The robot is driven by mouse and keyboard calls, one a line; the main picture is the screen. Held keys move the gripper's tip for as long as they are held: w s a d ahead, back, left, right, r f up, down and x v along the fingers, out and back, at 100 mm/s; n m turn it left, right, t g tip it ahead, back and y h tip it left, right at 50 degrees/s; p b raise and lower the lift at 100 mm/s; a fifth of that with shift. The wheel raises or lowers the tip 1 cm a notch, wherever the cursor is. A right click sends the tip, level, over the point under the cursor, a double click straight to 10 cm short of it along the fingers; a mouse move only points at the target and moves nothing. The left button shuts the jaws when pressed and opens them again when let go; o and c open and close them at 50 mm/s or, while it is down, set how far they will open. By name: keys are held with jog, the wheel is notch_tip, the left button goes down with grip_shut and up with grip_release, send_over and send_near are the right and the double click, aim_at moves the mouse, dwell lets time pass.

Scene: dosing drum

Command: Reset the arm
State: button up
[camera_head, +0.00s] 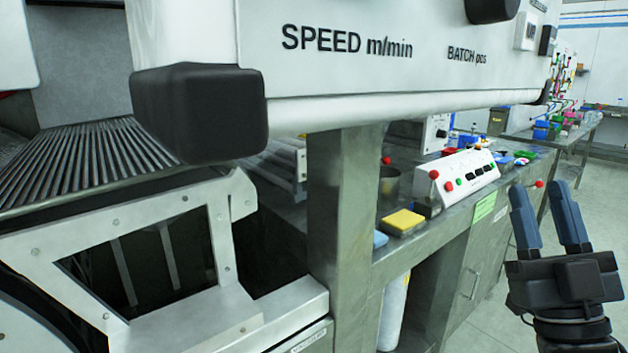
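My gripper (544,216) is at the right side of the head view, pointing up. Its two blue-grey fingers stand apart with a clear gap between them, and nothing is held. It is in front of the right end of the bench, with the floor behind it. It touches nothing that I can see.
A white machine panel (400,66) marked SPEED m/min fills the top, with a black corner block (199,113). A roller conveyor (85,162) is at left. A steel post (341,215) stands mid-view. A control box (467,176) and yellow sponge (403,221) sit on the bench. Floor (603,170) at right is open.

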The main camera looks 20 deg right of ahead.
jog(key=s+a+f+m+g+y, duration=0.2)
jog(key=s+a+f+g, duration=0.3)
jog(key=s+a+f, duration=0.4)
jog(key=s+a+f+m+g+y, duration=0.1)
jog(key=s+a+f+g, duration=0.35)
jog(key=s+f, duration=0.5)
jog(key=s+f+g+y, duration=0.1)
jog(key=s+f+g, duration=0.1)
jog(key=s, duration=0.2)
jog(key=s+a+f+n+g+y+p, duration=0.1)
jog(key=s+f+y, duration=0.1)
jog(key=s+f, duration=0.1)
jog(key=shift+s+a+n+g, duration=0.3)
jog(key=shift+s+g, duration=0.05)
jog(key=shift+s, duration=0.45)
